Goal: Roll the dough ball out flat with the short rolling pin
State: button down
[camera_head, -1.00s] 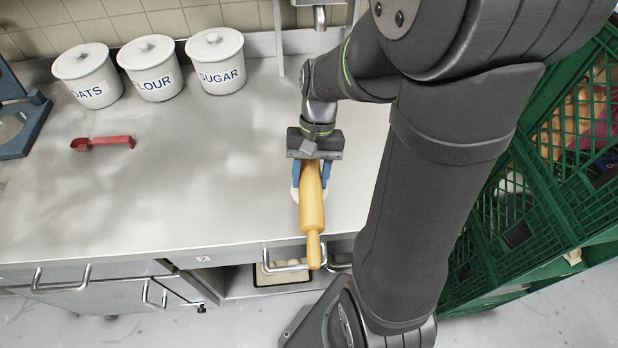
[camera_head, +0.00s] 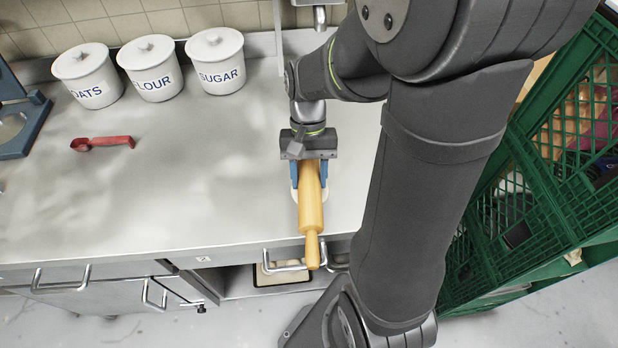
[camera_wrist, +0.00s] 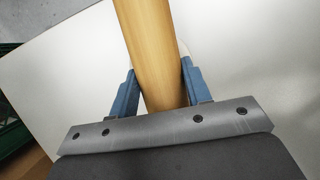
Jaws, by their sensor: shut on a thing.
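The short rolling pin (camera_head: 311,205) is light wood. It lies lengthwise towards the counter's front, with its near handle reaching past the edge in the picture. My gripper (camera_head: 309,180) is shut on the pin's barrel, with a blue finger on each side. In the wrist view the pin (camera_wrist: 150,40) runs up between the fingers of my gripper (camera_wrist: 159,75). The dough (camera_head: 294,194) shows only as a pale rounded edge beside and beneath the pin. Most of it is hidden, so its thickness and its contact with the pin cannot be told.
Canisters of oats (camera_head: 88,78), flour (camera_head: 152,70) and sugar (camera_head: 216,64) stand at the back left. A red scoop (camera_head: 103,143) lies on the steel counter (camera_head: 190,195), which is clear in the middle. Green crates (camera_head: 535,205) stand at the right.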

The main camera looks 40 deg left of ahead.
jog(key=shift+r, duration=3.1)
jog(key=shift+a, duration=0.1)
